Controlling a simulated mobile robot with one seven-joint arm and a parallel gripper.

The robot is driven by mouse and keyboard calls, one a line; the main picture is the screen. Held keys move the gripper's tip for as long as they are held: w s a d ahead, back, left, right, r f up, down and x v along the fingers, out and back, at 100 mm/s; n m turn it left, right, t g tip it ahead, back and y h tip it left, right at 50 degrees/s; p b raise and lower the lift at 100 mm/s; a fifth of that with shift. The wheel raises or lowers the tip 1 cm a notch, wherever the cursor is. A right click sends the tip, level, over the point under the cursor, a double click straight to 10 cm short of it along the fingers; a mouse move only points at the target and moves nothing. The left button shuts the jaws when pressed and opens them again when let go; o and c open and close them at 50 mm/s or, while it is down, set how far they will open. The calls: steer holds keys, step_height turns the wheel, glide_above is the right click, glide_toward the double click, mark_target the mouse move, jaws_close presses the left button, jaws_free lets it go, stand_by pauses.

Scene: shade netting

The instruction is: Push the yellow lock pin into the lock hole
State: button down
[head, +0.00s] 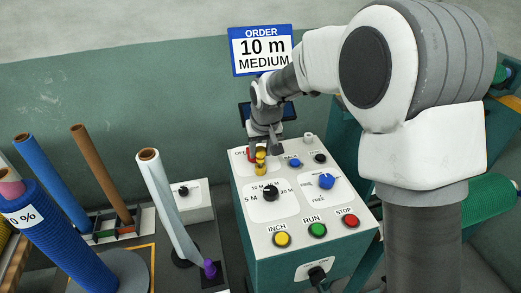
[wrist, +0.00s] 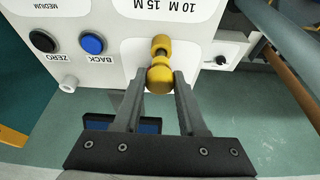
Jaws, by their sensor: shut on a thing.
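The yellow lock pin (wrist: 159,78) is between my gripper's two fingertips (wrist: 158,90) in the wrist view, with the fingers closed on its round knob. A narrow darker neck joins it to a second yellow part (wrist: 160,43) near the panel. In the head view my gripper (head: 265,141) is over the far left of the console top, and the yellow pin (head: 260,167) shows just below it. A red part shows beside it. The lock hole cannot be made out; I cannot tell how deep the pin sits.
The teal console (head: 255,262) carries a black length dial (head: 270,193), a blue knob (head: 326,181), and yellow, green and red buttons in front. A blue BACK button (wrist: 92,43) and black ZERO button (wrist: 42,41) are near the gripper. Rolls stand at left.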

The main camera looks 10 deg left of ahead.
steer(key=shift+f+b, duration=0.4)
steer(key=shift+f, duration=0.05)
stand_by(0.3)
steer(key=shift+f+b, duration=0.55)
steer(key=shift+f, duration=0.15)
steer(key=shift+c, duration=1.9)
jaws_free()
steer(key=shift+r, duration=0.1)
steer(key=v, duration=1.7)
steer(key=shift+s+r, duration=0.1)
steer(key=shift+r, duration=0.05)
